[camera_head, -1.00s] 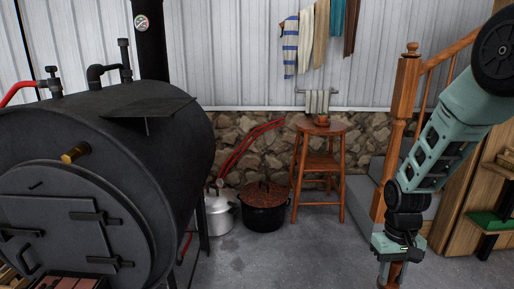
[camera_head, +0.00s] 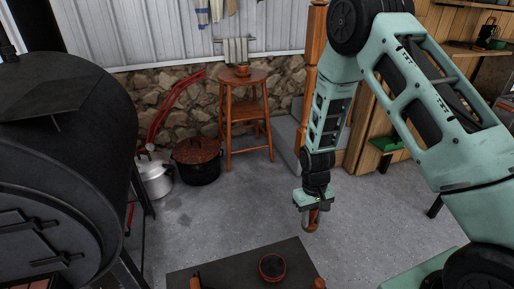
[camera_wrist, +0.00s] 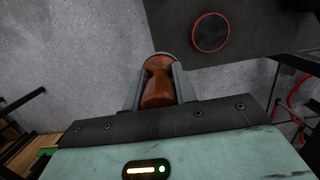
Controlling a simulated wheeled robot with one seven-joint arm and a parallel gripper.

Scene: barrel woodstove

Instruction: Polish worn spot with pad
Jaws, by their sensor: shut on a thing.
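My gripper (camera_head: 311,207) is shut on a brown wooden handle (camera_wrist: 159,82), which I take to be the pad's handle. In the head view this brown piece (camera_head: 311,220) hangs below the fingers, clear of the floor. The pad's working face is hidden. The black barrel stove (camera_head: 70,150) stands at the left, well apart from my gripper. A dark low table (camera_head: 220,272) is at the bottom, nearer than my gripper. On it is a round dark disc or dish with a red rim (camera_head: 272,267), also in the wrist view (camera_wrist: 210,32). I cannot make out a worn spot.
A wooden stool (camera_head: 244,112) stands by the stone wall. Open floor lies between stool and table.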

